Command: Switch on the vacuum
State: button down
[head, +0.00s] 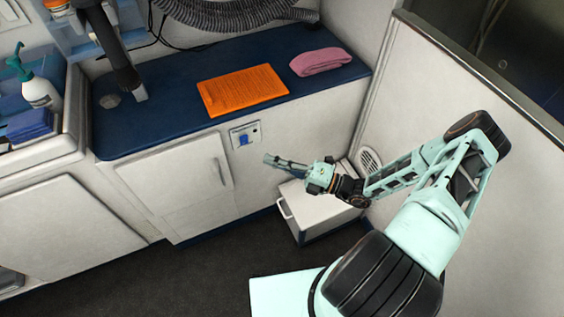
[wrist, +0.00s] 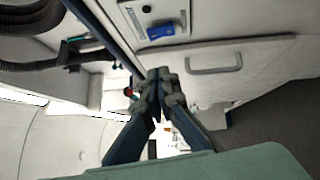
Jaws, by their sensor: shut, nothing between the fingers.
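A small panel (head: 256,128) with a blue switch (head: 244,140) sits on the white cabinet front, just below the blue counter edge. The panel also shows at the top of the wrist view, with its blue switch (wrist: 161,31) above my fingertips. My gripper (head: 268,158) is shut and empty, to the right of and slightly below the switch in the head view. In the wrist view the gripper (wrist: 157,75) points toward the cabinet, apart from the switch. A grey ribbed hose (head: 225,18) lies at the back of the counter. I cannot tell whether the switch is on.
A white cabinet door with a handle (head: 219,171) is left of the panel. A white step box (head: 315,212) stands on the floor below my gripper. A partition rises at right.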

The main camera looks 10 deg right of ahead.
aim_at(241, 141)
jog(key=w+a, duration=0.1)
jog(key=w, duration=0.1)
jog(key=w+a, duration=0.2)
jog(key=w+a+r, duration=0.1)
jog(key=w+a, duration=0.1)
jog(key=shift+b, duration=0.3)
jog(key=shift+r, duration=0.1)
